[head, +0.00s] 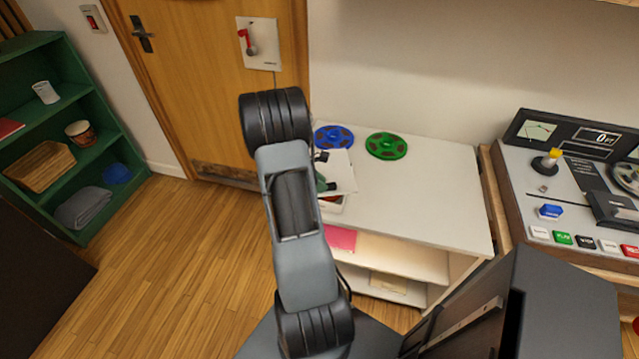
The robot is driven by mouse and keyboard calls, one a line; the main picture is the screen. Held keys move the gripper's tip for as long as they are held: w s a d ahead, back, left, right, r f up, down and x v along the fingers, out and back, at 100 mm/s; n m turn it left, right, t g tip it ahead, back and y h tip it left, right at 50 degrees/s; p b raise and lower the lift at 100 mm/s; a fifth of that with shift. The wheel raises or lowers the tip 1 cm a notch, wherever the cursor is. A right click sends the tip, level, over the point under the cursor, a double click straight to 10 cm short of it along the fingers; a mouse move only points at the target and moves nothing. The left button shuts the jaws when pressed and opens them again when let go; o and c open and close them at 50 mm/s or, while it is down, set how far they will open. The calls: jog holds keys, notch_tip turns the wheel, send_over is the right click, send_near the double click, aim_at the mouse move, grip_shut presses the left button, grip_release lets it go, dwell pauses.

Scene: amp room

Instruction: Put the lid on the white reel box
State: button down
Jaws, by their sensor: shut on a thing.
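A white flat lid (342,168) shows just right of my arm, above the left part of the white cabinet top, slightly tilted. My gripper (323,182) is mostly hidden behind my arm; only small dark and green parts show at the lid's left side. It is shut on the lid. Below the lid, a low white box (337,208) with something red inside shows at the cabinet's front left edge. Most of that box is hidden by the lid and my arm. I cannot tell whether lid and box touch.
A blue reel (333,137) and a green reel (386,146) lie at the back of the white cabinet top (430,200); its right part is clear. A tape machine (575,200) stands to the right. A green shelf (60,130) and a wooden door (200,80) are left.

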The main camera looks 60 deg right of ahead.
jog(key=shift+f+b, duration=0.45)
jog(key=shift+f, duration=0.15)
jog(key=c, duration=1)
grip_release()
